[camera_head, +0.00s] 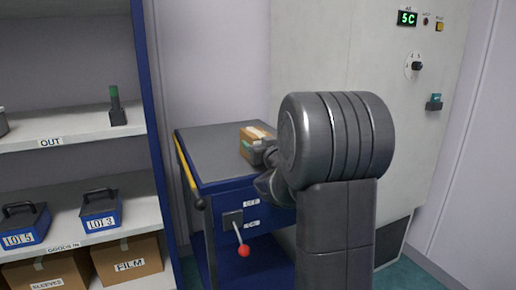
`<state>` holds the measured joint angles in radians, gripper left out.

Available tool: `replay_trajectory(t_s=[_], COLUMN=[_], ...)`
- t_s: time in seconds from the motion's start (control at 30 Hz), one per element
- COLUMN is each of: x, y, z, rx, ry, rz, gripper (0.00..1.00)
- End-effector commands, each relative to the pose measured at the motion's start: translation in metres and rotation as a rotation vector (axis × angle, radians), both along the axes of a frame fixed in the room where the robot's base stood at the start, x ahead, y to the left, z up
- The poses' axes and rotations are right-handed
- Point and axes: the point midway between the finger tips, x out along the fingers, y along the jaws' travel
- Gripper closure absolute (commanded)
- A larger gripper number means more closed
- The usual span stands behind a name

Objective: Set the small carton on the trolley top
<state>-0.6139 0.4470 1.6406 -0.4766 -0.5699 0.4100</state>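The small carton (257,134) is brown with a pale top. It shows over the grey top of the blue trolley (213,144), towards its right side. I cannot tell whether it touches the top. My gripper (262,157) is at the carton's near side, dark and partly hidden behind my own arm. The fingertips are not clear, so I cannot tell whether they grip the carton. The right part of the trolley is hidden by my arm.
A shelf rack stands at the left with blue lot boxes (101,209), cartons (127,260) and a green-topped dark item (116,106). A lever with a red knob (244,251) sticks out from the trolley front. A grey cabinet (330,60) stands behind. The trolley top's left part is clear.

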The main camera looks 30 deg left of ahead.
Motion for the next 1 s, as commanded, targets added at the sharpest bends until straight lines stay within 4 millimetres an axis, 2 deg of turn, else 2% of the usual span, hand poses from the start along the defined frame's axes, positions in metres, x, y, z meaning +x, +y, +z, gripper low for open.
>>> replay_trajectory(t_s=[0.23, 0.27, 0.37, 0.73, 0.87, 1.0], x=[0.000, 0.000, 0.000, 0.000, -0.011, -0.030], y=[0.000, 0.000, 0.000, 0.000, -0.014, -0.036], z=[-0.001, -0.002, -0.001, 0.003, 0.003, 0.004], rx=[0.002, 0.000, -0.001, 0.000, -0.002, -0.001], ry=[-0.001, 0.000, 0.001, 0.000, 0.001, 0.001], rz=[0.000, 0.000, 0.000, 0.000, -0.002, -0.003], gripper=[0.72, 0.34, 0.15, 0.15, 0.15, 0.15])
